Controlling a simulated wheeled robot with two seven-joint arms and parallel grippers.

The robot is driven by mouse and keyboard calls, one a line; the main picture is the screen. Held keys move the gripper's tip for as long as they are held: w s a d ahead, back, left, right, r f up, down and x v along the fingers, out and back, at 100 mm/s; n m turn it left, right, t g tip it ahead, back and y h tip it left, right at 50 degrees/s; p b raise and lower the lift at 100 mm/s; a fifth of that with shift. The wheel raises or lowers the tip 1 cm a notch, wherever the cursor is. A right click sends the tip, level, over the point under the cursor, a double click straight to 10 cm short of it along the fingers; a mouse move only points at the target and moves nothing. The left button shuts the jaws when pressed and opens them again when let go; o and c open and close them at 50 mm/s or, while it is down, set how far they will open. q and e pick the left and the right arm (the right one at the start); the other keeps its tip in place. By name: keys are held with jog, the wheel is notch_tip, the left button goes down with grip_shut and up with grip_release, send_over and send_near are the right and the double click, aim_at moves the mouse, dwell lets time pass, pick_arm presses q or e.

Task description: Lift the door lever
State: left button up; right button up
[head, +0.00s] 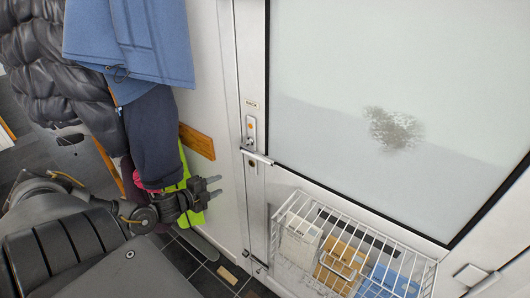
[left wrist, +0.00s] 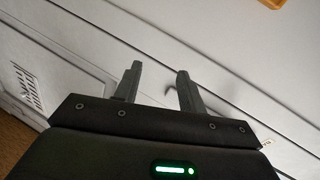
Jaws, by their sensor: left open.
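The door lever (head: 257,157) is a slim metal bar on the white door's left edge, with a lock plate (head: 251,130) above it. It looks about level. My left gripper (head: 214,187) is open and empty, to the left of the lever and a little lower in the head view, apart from it. In the left wrist view its two fingers (left wrist: 158,82) stand apart against a pale panelled surface. I cannot clearly make out the lever in that view. My right gripper is not in view.
Coats (head: 130,45) hang at the left, close to my left arm. A white wire basket (head: 350,232) holding boxes is fixed low on the door. A frosted window (head: 400,90) fills the upper door. Another handle (head: 480,278) shows at bottom right.

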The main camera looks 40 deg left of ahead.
pick_arm(q)
jog(key=d+r+m+h, duration=0.35)
jog(key=d+r, duration=0.35)
jog(key=r, duration=0.5)
jog(key=m+h, duration=0.2)
send_near(257, 156)
jog(key=f+x, duration=0.1)
jog(key=x, duration=0.2)
jog(key=shift+h, duration=0.25)
jog(key=b+x, duration=0.1)
jog(key=x, duration=0.3)
jog(key=shift+w+r, duration=0.1)
jog(key=shift+w, duration=0.15)
jog(key=x, duration=0.3)
jog(key=shift+w+r, duration=0.2)
jog(key=shift+p+x, duration=0.35)
jog(key=shift+x, duration=0.65)
jog(key=shift+s+d+f, duration=0.1)
jog(key=shift+f, duration=0.1)
jog(key=shift+c, duration=0.3)
grip_shut()
